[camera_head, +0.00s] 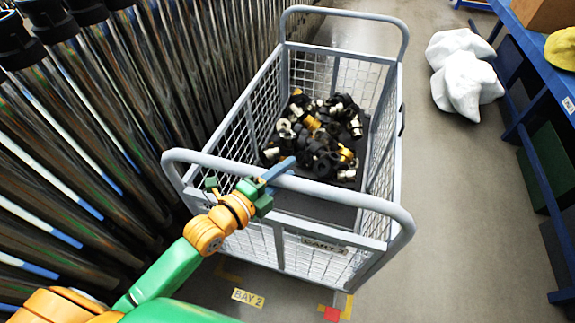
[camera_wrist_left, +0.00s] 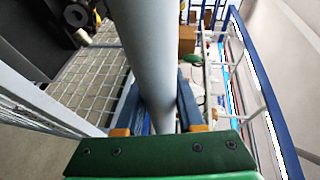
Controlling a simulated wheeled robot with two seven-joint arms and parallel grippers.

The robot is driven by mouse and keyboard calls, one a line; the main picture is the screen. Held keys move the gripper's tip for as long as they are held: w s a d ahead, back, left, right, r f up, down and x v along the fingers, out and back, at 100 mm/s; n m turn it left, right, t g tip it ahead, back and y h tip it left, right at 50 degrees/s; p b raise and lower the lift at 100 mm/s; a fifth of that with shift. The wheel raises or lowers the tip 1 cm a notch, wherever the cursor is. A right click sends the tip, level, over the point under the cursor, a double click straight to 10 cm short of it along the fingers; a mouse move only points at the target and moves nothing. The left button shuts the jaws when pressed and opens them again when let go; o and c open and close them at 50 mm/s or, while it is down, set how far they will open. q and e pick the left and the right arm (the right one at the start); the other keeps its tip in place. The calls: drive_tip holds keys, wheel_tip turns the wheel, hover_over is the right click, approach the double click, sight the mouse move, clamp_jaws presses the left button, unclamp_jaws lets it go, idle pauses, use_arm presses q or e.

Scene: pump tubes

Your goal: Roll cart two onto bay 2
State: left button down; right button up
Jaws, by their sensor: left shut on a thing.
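Cart two (camera_head: 325,246), a grey wire-mesh cart with a "CART 2" plate on its near end, stands upright on the floor. Its near push handle (camera_head: 350,193) is a thick grey tube. My left gripper (camera_head: 278,170) is shut on this handle, left of its middle. The left wrist view shows the handle tube (camera_wrist_left: 158,60) running between the two blue fingers. The "BAY 2" floor label (camera_head: 248,297) lies in front of the cart's near end. Yellow corner marks (camera_head: 228,271) show close to the cart's near bottom edge; the floor under the cart is hidden. My right gripper is out of view.
Black and metal fittings (camera_head: 318,135) lie in the cart. A row of shiny dark tubes (camera_head: 110,120) stands close along the left.

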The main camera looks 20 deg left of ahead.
sight(279, 185)
use_arm(q)
drive_tip(key=s, duration=0.4)
drive_tip(key=shift+s+a+r, duration=0.1)
drive_tip(key=shift+s+r, duration=0.05)
drive_tip(key=shift+s, duration=0.1)
drive_tip(key=c, duration=0.8)
unclamp_jaws()
drive_tip(key=shift+r, duration=0.1)
drive_tip(key=shift+o, duration=1.4)
drive_tip(key=shift+w+f, duration=0.2)
drive_tip(key=shift+w, duration=0.4)
drive_tip(key=shift+w+f, duration=0.15)
drive_tip(key=shift+w, duration=0.15)
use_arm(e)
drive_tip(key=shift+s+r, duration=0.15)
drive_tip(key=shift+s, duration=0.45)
use_arm(q)
drive_tip(key=shift+s, duration=0.1)
drive_tip(key=v, duration=0.7)
drive_tip(key=shift+b, duration=0.3)
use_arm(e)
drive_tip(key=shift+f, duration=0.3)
